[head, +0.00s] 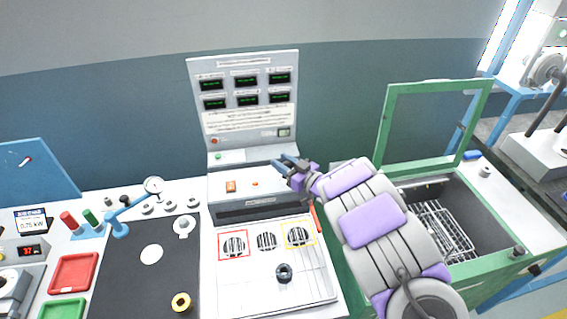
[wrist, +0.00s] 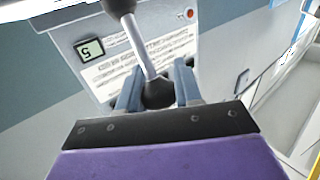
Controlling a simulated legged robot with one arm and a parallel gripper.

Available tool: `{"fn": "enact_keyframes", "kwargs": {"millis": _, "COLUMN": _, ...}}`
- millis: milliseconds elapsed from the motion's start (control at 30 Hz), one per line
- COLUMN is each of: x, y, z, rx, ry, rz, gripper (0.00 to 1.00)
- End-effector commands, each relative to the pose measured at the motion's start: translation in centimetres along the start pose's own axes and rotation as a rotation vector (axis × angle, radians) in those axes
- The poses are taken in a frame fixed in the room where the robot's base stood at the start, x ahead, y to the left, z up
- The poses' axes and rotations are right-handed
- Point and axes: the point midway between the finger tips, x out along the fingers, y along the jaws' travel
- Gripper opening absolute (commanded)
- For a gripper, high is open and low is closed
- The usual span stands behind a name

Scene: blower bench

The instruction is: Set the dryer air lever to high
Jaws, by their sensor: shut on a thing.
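The lever is a grey rod (wrist: 139,45) with a black ball knob (wrist: 157,94) at its near end in the wrist view. A dark piece sits at the rod's far end, at the picture's top edge. My gripper (wrist: 157,86) is shut on the knob, one blue finger on each side. In the head view my gripper (head: 284,163) is at the right side of the white console (head: 235,185), just below the upright display panel (head: 246,118). The lever cannot be made out there, so its setting cannot be told.
A black knob (head: 284,272) stands on the console's lower white plate, below several round vents. A green-framed box with a raised lid (head: 385,120) and wire rack (head: 440,228) is to the right.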

Motion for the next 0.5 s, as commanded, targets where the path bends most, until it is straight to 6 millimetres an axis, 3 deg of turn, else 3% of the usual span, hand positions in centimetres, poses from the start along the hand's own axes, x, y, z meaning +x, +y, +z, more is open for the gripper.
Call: {"fn": "enact_keyframes", "kwargs": {"millis": 500, "x": 0.36, "y": 0.28, "z": -0.49, "rx": 0.034, "ry": -0.048, "rz": 0.000, "gripper": 0.00}}
